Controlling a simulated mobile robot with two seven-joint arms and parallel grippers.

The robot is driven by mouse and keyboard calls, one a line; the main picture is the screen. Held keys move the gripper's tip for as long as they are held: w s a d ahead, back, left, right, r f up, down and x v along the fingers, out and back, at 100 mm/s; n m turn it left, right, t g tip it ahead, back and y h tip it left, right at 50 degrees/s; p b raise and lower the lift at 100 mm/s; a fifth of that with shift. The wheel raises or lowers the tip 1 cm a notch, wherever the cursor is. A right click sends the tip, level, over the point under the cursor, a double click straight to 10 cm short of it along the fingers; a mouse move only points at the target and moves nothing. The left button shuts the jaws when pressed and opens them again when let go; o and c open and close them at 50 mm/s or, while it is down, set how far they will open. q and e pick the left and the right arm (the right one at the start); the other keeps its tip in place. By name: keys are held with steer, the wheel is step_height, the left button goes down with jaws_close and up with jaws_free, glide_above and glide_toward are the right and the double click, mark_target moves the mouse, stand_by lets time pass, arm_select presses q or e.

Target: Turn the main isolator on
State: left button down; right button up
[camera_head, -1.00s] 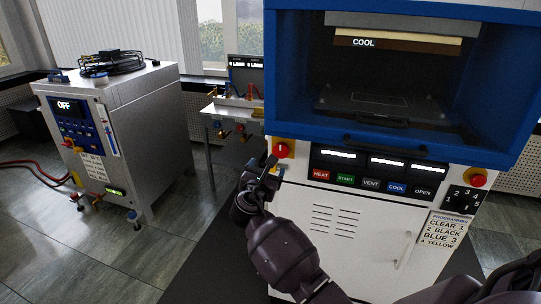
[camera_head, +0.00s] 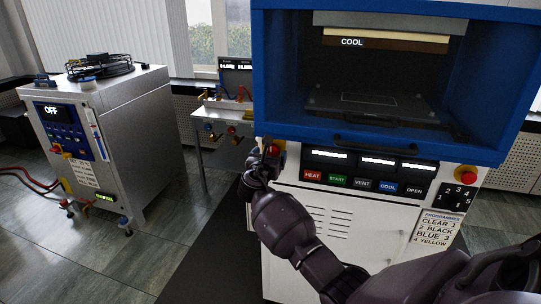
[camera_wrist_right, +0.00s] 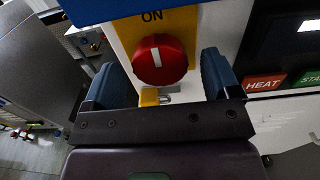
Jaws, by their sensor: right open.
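The isolator is a red rotary knob (camera_head: 279,150) on a yellow plate at the left of the press's front panel. In the right wrist view the knob (camera_wrist_right: 160,60) shows large, its white mark close to upright, below the word ON on the yellow plate (camera_wrist_right: 170,22). My right gripper (camera_head: 268,158) is at the knob and partly hides it in the head view. Its two blue fingers (camera_wrist_right: 163,72) stand open, one on each side of the knob, with gaps visible. A small yellow block (camera_wrist_right: 149,97) with a grey metal part sits below the knob. My left gripper is out of view.
The blue press (camera_head: 380,140) has lit displays and a COOL sign. HEAT (camera_head: 312,175) and other buttons lie right of the knob. A red button (camera_head: 467,173) is at far right. A grey cabinet (camera_head: 135,130) reading OFF stands left, with open floor between.

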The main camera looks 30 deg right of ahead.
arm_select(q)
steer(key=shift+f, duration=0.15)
arm_select(e)
steer(key=shift+w+d, duration=0.4)
steer(key=shift+d, duration=0.1)
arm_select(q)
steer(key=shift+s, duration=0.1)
arm_select(e)
steer(key=shift+c, duration=0.5)
steer(key=c, duration=0.8)
steer(key=shift+c, duration=0.2)
